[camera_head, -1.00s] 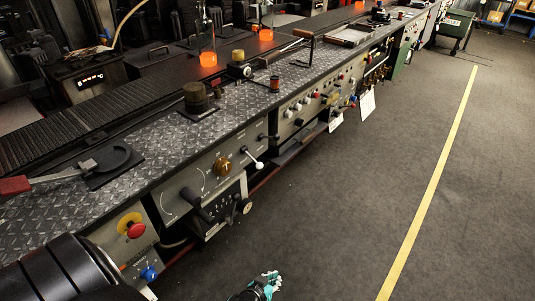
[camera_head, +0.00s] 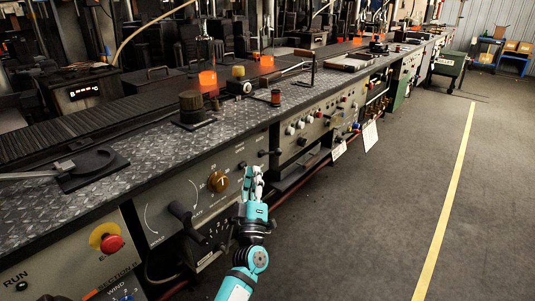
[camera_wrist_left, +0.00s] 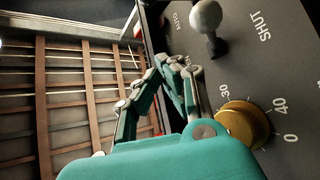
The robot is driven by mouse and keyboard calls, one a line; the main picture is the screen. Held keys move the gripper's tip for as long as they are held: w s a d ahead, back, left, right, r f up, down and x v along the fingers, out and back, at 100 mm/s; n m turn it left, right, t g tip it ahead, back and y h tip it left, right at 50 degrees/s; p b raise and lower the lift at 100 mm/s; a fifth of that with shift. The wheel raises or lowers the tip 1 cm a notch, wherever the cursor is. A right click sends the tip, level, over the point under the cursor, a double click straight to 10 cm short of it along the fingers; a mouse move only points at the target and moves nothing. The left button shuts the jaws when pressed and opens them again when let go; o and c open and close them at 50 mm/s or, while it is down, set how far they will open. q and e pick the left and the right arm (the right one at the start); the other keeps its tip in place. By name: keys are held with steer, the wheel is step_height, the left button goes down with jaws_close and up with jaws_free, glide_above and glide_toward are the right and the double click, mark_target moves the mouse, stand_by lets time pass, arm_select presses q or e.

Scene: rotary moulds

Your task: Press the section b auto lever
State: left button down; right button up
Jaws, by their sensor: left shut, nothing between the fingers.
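The section B auto lever is a stalk with a pale ball knob (camera_wrist_left: 206,17) on the grey panel. In the left wrist view it stands at the top, near the words AUTO and SHUT. My left gripper (camera_head: 253,174) is in front of the panel in the head view and hides the lever there. Its teal fingers are shut and empty. In the left wrist view the fingertips (camera_wrist_left: 179,68) are below and left of the knob, with a visible gap between them. My right gripper is in neither view.
A brass dial (camera_head: 218,182) sits just left of my gripper, and it also shows in the left wrist view (camera_wrist_left: 243,124). A black handle (camera_head: 181,211) and a red emergency button (camera_head: 111,243) are further left. The grey floor (camera_head: 380,215) to the right is free.

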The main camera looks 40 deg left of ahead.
arm_select(q)
steer(key=w+a+r+b, duration=0.1)
steer(key=w+a+r, duration=0.1)
steer(key=w, duration=0.7)
steer(key=shift+r+b, duration=0.25)
steer(key=shift+b, duration=0.05)
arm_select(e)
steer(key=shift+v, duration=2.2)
